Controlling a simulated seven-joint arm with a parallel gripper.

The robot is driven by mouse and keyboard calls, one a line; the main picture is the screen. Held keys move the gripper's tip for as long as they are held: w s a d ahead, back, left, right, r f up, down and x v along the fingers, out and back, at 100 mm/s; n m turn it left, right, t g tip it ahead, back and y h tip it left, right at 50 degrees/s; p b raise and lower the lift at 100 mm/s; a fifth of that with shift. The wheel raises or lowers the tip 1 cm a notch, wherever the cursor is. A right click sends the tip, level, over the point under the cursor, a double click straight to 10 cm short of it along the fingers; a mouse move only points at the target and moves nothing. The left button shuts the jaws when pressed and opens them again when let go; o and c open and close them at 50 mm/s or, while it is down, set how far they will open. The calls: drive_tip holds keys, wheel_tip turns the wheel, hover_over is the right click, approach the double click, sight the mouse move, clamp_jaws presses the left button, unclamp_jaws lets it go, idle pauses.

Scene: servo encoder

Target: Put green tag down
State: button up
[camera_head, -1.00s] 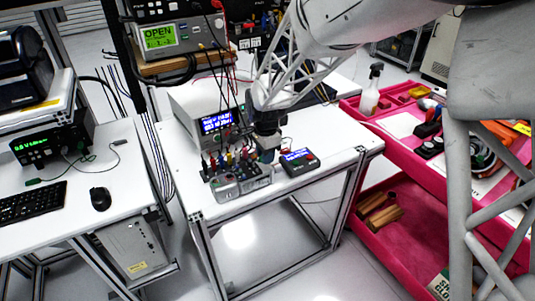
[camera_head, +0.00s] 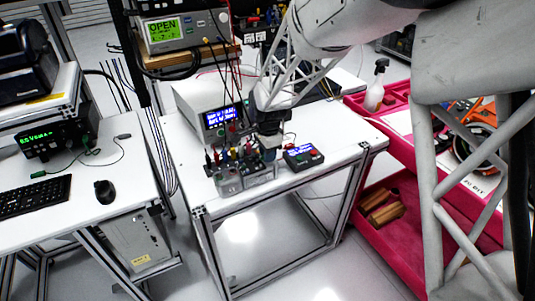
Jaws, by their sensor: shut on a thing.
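My gripper (camera_head: 267,148) points down over the white bench (camera_head: 222,207), just behind and right of a grey terminal block unit (camera_head: 232,183) with several coloured plugs. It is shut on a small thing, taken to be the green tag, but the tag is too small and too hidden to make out. I cannot tell whether it touches the bench. A small dark box with a blue screen (camera_head: 303,157) lies just right of the gripper. A white instrument with a blue display (camera_head: 222,118) stands behind and to the left.
Several thin cables hang around the gripper from the upper instrument (camera_head: 178,30). The front right of the bench is clear. A pink cart (camera_head: 400,238) with a spray bottle (camera_head: 375,88) stands at right, partly behind my arm. A left desk holds a keyboard (camera_head: 35,197) and mouse (camera_head: 104,191).

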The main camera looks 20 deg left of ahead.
drive_tip(key=shift+f, duration=0.25)
drive_tip(key=shift+f, duration=0.15)
drive_tip(key=o, duration=0.9)
wheel_tip(320, 180, up, 12)
idle(0.5)
drive_tip(key=shift+r, duration=0.2)
idle(0.6)
